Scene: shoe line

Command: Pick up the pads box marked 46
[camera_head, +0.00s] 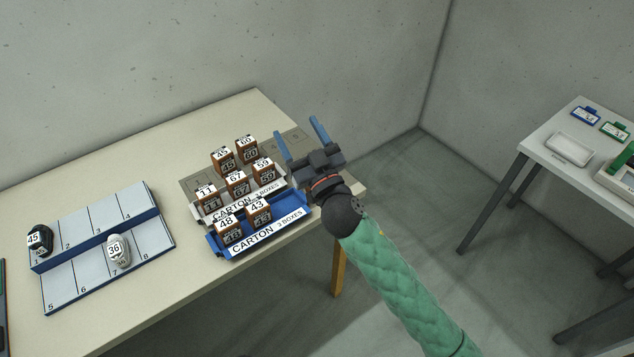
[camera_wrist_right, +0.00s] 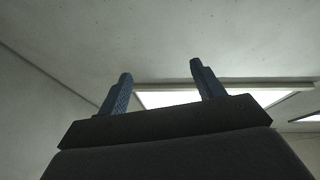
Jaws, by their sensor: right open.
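No box that I can read as 46 shows in the head view. Several small brown boxes with white number labels stand on the table at the middle. The boxes behind are marked 45 (camera_head: 223,161) and 60 (camera_head: 247,150). Boxes marked 11 (camera_head: 210,200), 67 (camera_head: 237,184) and 59 (camera_head: 263,171) stand in front of them. Boxes 48 (camera_head: 229,230) and 43 (camera_head: 258,212) sit in a blue carton tray. My right gripper (camera_head: 302,129) is open and empty, right of the boxes and apart from them. Its fingers show in the right wrist view (camera_wrist_right: 160,90) against wall and ceiling. My left gripper is out of view.
A white carton tray (camera_head: 275,187) and a blue carton tray (camera_head: 292,212) lie near the table's front edge. A blue-edged rack (camera_head: 95,250) with numbered slots holds shoe-like items 45 (camera_head: 40,241) and 36 (camera_head: 118,250). A second table (camera_head: 540,148) with trays stands at right.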

